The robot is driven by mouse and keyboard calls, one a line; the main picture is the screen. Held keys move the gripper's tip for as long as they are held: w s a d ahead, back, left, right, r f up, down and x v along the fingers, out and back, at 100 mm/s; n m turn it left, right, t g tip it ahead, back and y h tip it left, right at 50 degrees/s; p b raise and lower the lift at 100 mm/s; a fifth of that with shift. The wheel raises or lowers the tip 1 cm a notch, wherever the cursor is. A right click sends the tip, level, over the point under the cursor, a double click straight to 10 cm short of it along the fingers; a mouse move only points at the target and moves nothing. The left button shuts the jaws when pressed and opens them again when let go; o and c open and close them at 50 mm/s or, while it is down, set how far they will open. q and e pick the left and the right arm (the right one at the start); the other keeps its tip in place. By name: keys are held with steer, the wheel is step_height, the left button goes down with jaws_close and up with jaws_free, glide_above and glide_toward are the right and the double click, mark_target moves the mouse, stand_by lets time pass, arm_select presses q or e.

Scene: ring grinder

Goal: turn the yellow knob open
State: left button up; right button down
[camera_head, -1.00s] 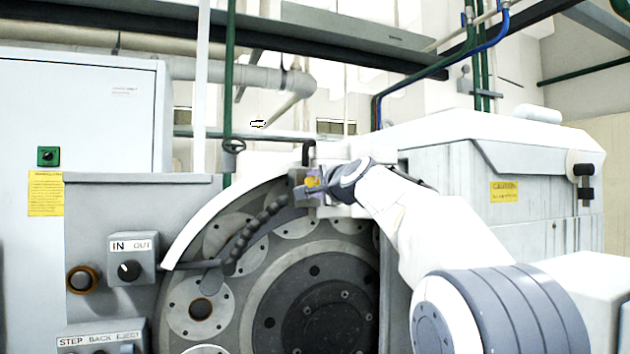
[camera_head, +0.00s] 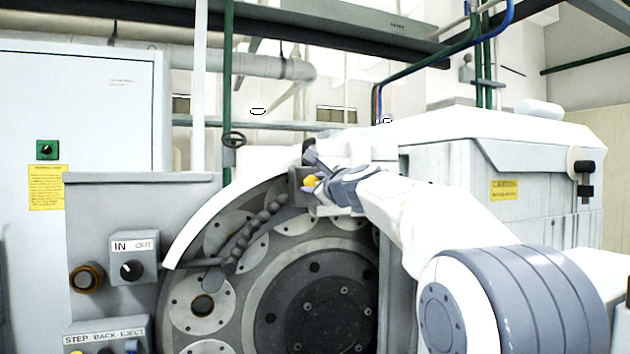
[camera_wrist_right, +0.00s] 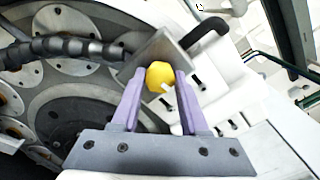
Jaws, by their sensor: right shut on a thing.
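The yellow knob (camera_head: 310,181) sits on a grey block at the top of the machine's round grinder face, beside the segmented coolant hose. In the right wrist view the yellow knob (camera_wrist_right: 160,76) is faceted and lies between the two purple fingers. My right gripper (camera_head: 318,184) reaches in from the right and is shut on the knob, with one finger on each side of it. It also fills the lower middle of the right wrist view (camera_wrist_right: 158,90). The fingers hide part of the knob in the head view. My left gripper is in neither view.
The dark segmented hose (camera_head: 250,238) curves down left of the knob. A black lever (camera_wrist_right: 207,32) stands close to the grey block (camera_wrist_right: 165,48). The IN/OUT switch box (camera_head: 133,258) is at left. The white machine housing (camera_head: 440,150) stands to the right.

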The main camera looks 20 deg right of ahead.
steer(key=m+p, duration=0.1)
steer(key=m, duration=0.2)
steer(key=shift+m, duration=0.3)
steer(key=shift+f+m+p, duration=0.1)
steer(key=shift+m+p, duration=0.35)
steer(key=shift+m, duration=1.45)
steer(key=shift+c, duration=2.1)
jaws_free()
steer(key=shift+s, duration=0.1)
